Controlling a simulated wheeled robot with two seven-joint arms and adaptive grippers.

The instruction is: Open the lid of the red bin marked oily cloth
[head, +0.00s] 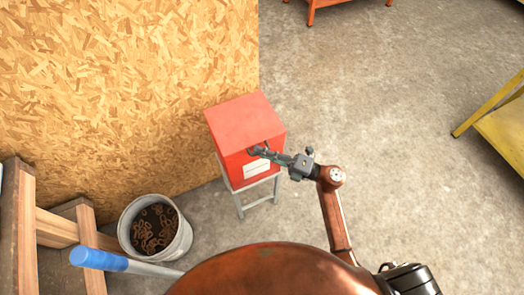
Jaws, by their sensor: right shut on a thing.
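The red bin (239,167) stands on a grey metal stand against the wooden board wall. Its red lid (245,118) looks closed. A white label (256,169) is on the front face; its writing is too small to read. My right gripper (262,151) reaches in from the right and is shut on the dark handle (256,148) at the lid's front edge. The fingers partly hide the handle. My left gripper is not in view.
A grey bucket (128,236) with rusty rings inside stands left of the bin. A blue-ended pole (98,259) and timber (57,228) are at lower left. A yellow frame (490,108) is at the right. Concrete floor is clear between.

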